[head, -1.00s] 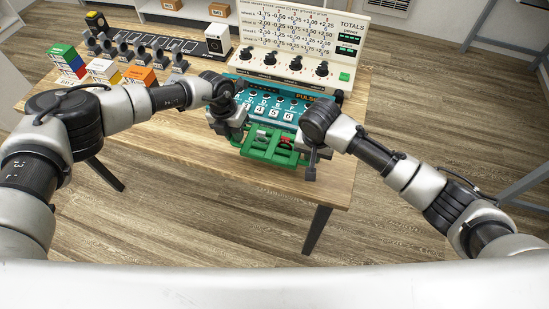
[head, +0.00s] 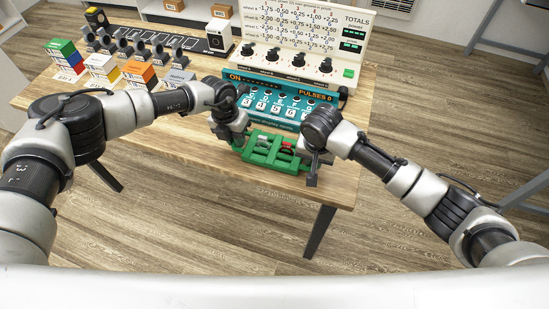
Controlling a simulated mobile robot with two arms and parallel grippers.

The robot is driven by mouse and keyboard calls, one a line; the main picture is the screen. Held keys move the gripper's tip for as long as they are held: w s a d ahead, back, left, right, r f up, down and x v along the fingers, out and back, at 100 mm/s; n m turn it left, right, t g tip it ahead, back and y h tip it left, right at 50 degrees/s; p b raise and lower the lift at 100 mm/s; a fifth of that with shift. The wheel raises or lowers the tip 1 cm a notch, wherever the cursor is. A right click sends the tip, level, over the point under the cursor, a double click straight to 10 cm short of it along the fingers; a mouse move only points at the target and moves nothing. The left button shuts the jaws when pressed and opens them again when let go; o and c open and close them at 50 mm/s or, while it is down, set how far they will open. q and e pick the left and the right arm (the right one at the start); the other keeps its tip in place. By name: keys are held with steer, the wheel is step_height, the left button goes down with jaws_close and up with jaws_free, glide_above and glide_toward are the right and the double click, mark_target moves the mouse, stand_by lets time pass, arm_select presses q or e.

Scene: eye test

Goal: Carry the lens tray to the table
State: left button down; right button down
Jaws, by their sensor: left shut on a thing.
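The lens tray (head: 262,158) is a green open frame at the front of the wooden table (head: 200,150), just in front of a teal panel. Small round pieces, one with red, sit in it. My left gripper (head: 238,139) is shut on its left end. My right gripper (head: 312,167) is at its right end; its fingers are largely hidden by its own wrist, so its grip is unclear. The tray looks about level over the tabletop. I cannot tell whether it touches the wood.
The teal panel (head: 283,121) with numbered cards stands behind the tray, before a white board (head: 300,25) with knobs. Stacked coloured boxes (head: 69,58) and a row of dark stands (head: 140,48) are at the back left. The table's front right corner is bare.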

arm_select(q)
steer(key=shift+a+f+b, duration=0.2)
steer(key=shift+f+b, duration=0.1)
steer(key=shift+f, duration=0.35)
arm_select(e)
steer(key=shift+d+f, duration=0.2)
steer(key=shift+f, duration=0.4)
arm_select(q)
steer(key=c, duration=1.4)
jaws_free()
steer(key=shift+r, duration=0.2)
arm_select(e)
steer(key=c, duration=1.4)
jaws_free()
steer(key=shift+r, duration=0.2)
arm_select(q)
steer(key=shift+o, duration=1.2)
arm_select(e)
steer(key=shift+o, duration=1.2)
arm_select(q)
steer(key=shift+o, duration=0.3)
steer(key=shift+d, duration=0.1)
arm_select(e)
steer(key=shift+o, duration=0.3)
steer(key=shift+a, duration=0.1)
arm_select(q)
steer(key=shift+r, duration=0.15)
